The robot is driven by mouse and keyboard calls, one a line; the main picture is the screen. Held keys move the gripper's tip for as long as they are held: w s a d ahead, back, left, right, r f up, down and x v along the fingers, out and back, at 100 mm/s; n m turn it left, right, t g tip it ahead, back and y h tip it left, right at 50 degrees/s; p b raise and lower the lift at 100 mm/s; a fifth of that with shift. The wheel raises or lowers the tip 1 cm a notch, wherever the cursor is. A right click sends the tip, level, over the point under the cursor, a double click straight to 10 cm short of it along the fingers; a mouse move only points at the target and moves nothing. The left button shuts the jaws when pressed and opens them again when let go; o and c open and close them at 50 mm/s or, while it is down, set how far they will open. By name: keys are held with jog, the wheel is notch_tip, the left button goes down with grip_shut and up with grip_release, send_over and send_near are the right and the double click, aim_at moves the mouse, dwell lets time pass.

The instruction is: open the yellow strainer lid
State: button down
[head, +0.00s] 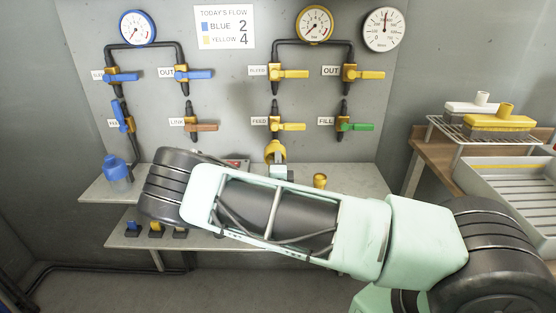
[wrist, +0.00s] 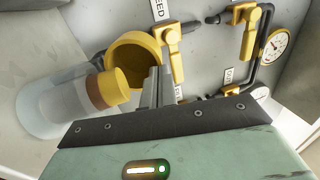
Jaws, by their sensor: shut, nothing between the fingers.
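The yellow strainer's clear bowl (wrist: 50,105) is at the left of the wrist view, with a yellow-and-brown cylinder at its mouth. The yellow lid (wrist: 120,50) is tipped up beside that mouth, its hollow dark inside showing. In the head view the yellow lid (head: 275,150) shows just above my arm, under the FEED valve; the bowl is hidden there. My gripper (wrist: 159,82) is shut and empty, its fingers close beside the lid's right rim. I cannot tell whether they touch it.
A blue strainer (head: 117,172) stands at the shelf's left. A brass-coloured fitting (head: 320,180) is right of the yellow lid. Valves with a yellow FEED lever (head: 289,127) and green FILL lever (head: 356,127) are on the wall above. A side bench (head: 435,155) is at right.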

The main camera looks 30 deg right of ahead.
jog(key=shift+w+d+r+p, duration=0.15)
jog(key=shift+r+p, duration=0.45)
jog(key=shift+p, duration=0.65)
jog(key=p, duration=0.2)
jog(key=g+y+p, duration=0.1)
jog(key=shift+w+d+r+g+p, duration=0.2)
jog(key=shift+w+g+p, duration=0.1)
jog(key=shift+w+p, duration=0.1)
jog(key=shift+w+d+y+p, duration=0.15)
jog(key=shift+y+p, duration=0.15)
jog(key=shift+p, duration=0.55)
jog(key=shift+w+d+f, duration=0.1)
jog(key=shift+w+d, duration=0.05)
jog(key=shift+w, duration=0.1)
